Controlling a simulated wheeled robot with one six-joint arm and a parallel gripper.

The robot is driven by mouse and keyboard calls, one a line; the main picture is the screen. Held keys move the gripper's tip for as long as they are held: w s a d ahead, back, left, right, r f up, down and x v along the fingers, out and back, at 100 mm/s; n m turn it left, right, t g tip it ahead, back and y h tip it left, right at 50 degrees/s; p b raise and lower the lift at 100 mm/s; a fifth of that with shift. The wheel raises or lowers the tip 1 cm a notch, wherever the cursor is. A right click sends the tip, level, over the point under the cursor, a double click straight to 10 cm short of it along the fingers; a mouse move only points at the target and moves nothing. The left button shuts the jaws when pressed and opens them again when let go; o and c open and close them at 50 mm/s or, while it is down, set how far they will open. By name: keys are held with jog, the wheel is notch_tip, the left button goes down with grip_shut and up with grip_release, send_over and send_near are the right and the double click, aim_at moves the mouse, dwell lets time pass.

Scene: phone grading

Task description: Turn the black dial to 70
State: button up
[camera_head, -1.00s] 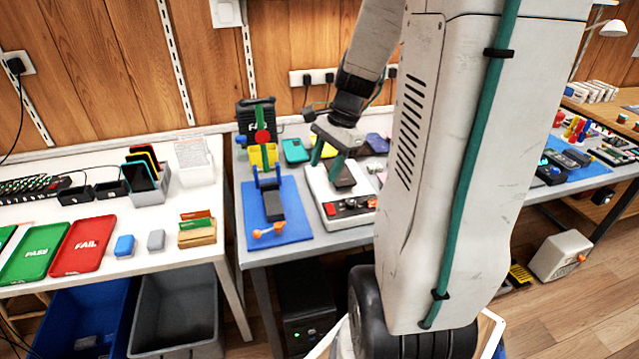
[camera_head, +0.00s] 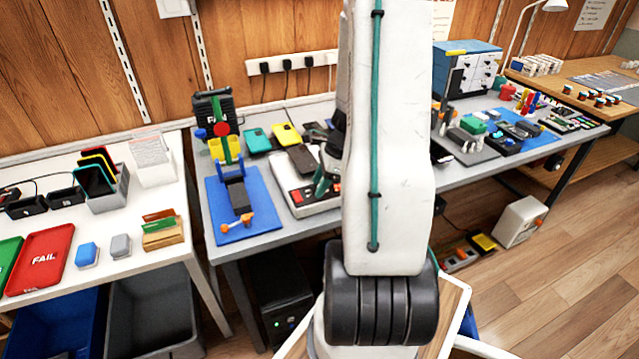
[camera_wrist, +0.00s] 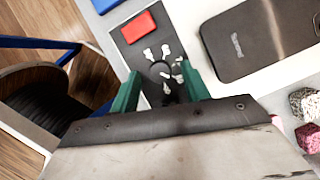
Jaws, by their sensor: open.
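The black dial (camera_wrist: 160,71) shows in the wrist view as a small dark round knob on a black panel (camera_wrist: 126,36), ringed by white marks. The marks are too blurred to read, so I cannot tell the dial's setting. My gripper (camera_wrist: 159,74) is open, with one green finger on each side of the dial; I cannot tell whether they touch it. In the head view my gripper (camera_head: 324,181) is low at the front right of the white station (camera_head: 318,208), and the dial is hidden there. A red button (camera_wrist: 139,27) sits on the same panel.
A dark phone-like slab (camera_wrist: 258,40) lies on the station beside the panel; it also shows in the head view (camera_head: 302,159). A blue mat (camera_head: 215,200) with a clamp stand lies to the left. Pink and speckled blocks (camera_wrist: 308,137) are at the wrist view's right.

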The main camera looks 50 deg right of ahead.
jog(key=shift+w+a+f, duration=0.1)
jog(key=shift+f, duration=0.1)
jog(key=c, duration=1)
jog(key=shift+o, duration=0.2)
jog(key=shift+n, duration=0.3)
jog(key=n+g, duration=0.1)
jog(key=n, duration=0.1)
jog(key=n+g+y, duration=0.1)
jog(key=n, duration=0.2)
jog(key=shift+w, duration=0.15)
jog(key=n, duration=0.2)
jog(key=n+g, duration=0.1)
jog(key=n, duration=0.1)
jog(key=shift+w+d, duration=0.15)
jog(key=shift+d, duration=0.05)
jog(key=shift+n+g, duration=0.3)
